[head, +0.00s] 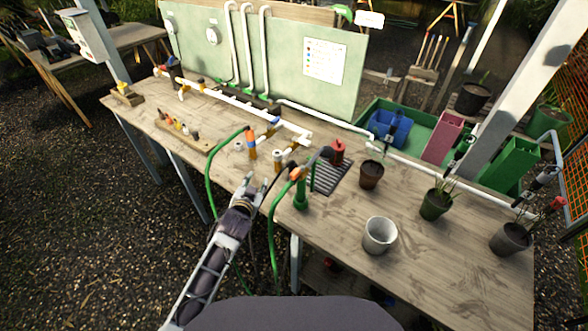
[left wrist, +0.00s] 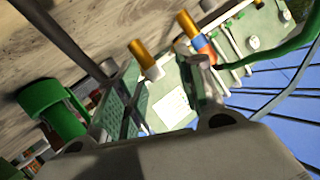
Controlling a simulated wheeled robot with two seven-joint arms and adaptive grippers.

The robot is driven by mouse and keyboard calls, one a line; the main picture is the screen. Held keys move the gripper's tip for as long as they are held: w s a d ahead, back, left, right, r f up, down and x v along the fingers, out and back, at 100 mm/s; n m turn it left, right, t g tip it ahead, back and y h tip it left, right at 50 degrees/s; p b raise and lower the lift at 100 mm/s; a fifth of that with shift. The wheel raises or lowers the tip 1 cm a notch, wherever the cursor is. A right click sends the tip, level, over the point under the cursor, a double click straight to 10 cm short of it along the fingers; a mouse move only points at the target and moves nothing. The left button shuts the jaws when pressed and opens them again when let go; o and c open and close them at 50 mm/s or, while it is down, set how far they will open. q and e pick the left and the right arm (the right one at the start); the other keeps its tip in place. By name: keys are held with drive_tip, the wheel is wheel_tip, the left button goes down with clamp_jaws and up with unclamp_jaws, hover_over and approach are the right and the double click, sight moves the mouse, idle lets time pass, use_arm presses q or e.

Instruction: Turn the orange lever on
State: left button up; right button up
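Small orange parts show on the bench's pipework in the head view: an orange fitting (head: 295,173) beside the green stand, and an orange and blue fitting (head: 251,135) where the green hose joins. Which one is the lever is too small to tell. My left gripper (head: 257,186) is at the bench's front edge, just in front of these fittings, open and touching none that I can make out. In the left wrist view its two fingers (left wrist: 165,100) stand apart with nothing between them. An orange and blue fitting (left wrist: 204,46) and a brass-coloured stub (left wrist: 146,58) lie beyond them. My right gripper is not in view.
A green hose (head: 209,176) hangs over the front edge left of my gripper. A green stand (head: 301,194) is close on its right. A dark ribbed mat (head: 328,180), a brown pot (head: 371,175) and a pale pot (head: 380,235) stand further right. Bare bench lies around the pale pot.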

use_arm(q)
drive_tip(key=w+d+r+m+t+h, duration=0.2)
drive_tip(key=d+r, duration=0.2)
drive_tip(key=r, duration=0.3)
drive_tip(key=w+d+r+m+t+h, duration=0.2)
drive_tip(key=w+d+r, duration=0.1)
drive_tip(key=r, duration=0.3)
drive_tip(key=s+d+r+m+g+h, duration=0.2)
drive_tip(key=s+d+r+m+h, duration=0.1)
drive_tip(key=d+r+m+h, duration=1.1)
drive_tip(key=s+d+r+m+g+y, duration=0.1)
drive_tip(key=s+d+r+m+g, duration=0.2)
drive_tip(key=s+d+m+g, duration=0.4)
drive_tip(key=s+d+r+m+g, duration=0.2)
drive_tip(key=s+d+m+g, duration=0.3)
drive_tip(key=m+g, duration=0.5)
drive_tip(key=s+a+f+m+g+y, duration=0.15)
drive_tip(key=a+f+m+y, duration=0.25)
drive_tip(key=a+f+y, duration=0.5)
drive_tip(key=w+a+r+n+t+y, duration=0.1)
drive_tip(key=w+a+r+t+y, duration=0.1)
drive_tip(key=w+a+y, duration=0.4)
drive_tip(key=a+r+y, duration=0.1)
drive_tip(key=a+y, duration=0.2)
drive_tip(key=a, duration=0.2)
drive_tip(key=shift+w+t+y, duration=0.35)
drive_tip(key=shift+w+y, duration=0.05)
